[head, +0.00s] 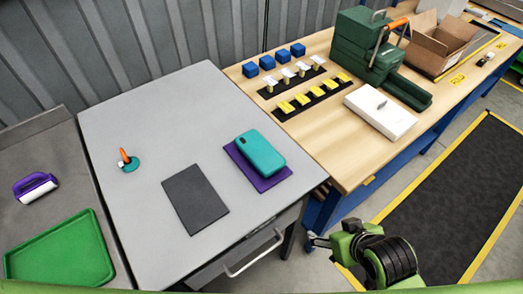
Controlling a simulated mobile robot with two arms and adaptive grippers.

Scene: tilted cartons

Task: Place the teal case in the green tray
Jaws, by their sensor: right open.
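The teal case (261,153) is a rounded flat block. It lies on a purple mat (279,177) on the right part of the grey table. The green tray (58,255) is shallow and looks empty. It lies at the lower left on a separate grey surface. My right gripper (316,240) is at the lower right, past the table's front right corner. It is open and empty, apart from the teal case. My left gripper is out of view.
A dark grey mat (195,200) lies left of the purple one. A small teal item with an orange handle (128,161) stands on the grey table (165,105). A purple-handled roller (36,188) lies behind the tray. A wooden bench (335,145) with several items adjoins at right.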

